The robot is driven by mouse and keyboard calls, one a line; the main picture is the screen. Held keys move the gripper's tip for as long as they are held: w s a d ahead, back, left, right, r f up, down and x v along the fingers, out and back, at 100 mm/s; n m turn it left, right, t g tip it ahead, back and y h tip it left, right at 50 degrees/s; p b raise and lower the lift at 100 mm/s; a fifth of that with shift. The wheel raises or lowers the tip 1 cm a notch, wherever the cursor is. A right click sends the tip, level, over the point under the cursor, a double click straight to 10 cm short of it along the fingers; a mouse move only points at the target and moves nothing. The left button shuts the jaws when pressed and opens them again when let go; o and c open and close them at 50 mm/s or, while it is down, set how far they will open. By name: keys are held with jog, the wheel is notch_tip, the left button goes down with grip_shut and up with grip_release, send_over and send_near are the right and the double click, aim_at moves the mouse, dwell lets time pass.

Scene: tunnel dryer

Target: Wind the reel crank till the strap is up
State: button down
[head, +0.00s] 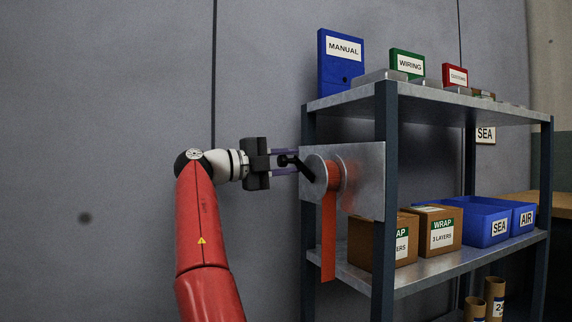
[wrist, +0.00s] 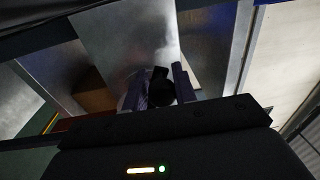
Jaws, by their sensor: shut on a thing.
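The reel (head: 334,174) is mounted on a metal plate (head: 365,170) at the near end of the shelf. An orange strap (head: 328,240) hangs down from it, its lower end below the lower shelf's edge. The black crank (head: 305,172) sticks out on the reel's left side. My gripper (head: 287,160) comes from the left and is shut on the crank's knob. In the wrist view the dark knob (wrist: 160,88) sits between the two purple fingers. The strap cannot be made out in the wrist view.
A shelf unit with dark posts (head: 386,200) stands on the right. Its top holds a blue manual binder (head: 341,62) and other binders. The lower shelf holds wrap boxes (head: 441,232) and blue bins (head: 488,222). The grey wall side at left is clear.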

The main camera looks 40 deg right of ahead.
jog(key=shift+s+a+r+m, duration=0.1)
jog(key=shift+s+r+m, duration=0.15)
jog(key=shift+r+m, duration=0.2)
jog(key=c, duration=1.2)
grip_release()
jog(key=shift+f, duration=0.1)
jog(key=v, duration=0.7)
jog(key=shift+w+a, duration=0.1)
jog(key=shift+a, duration=0.25)
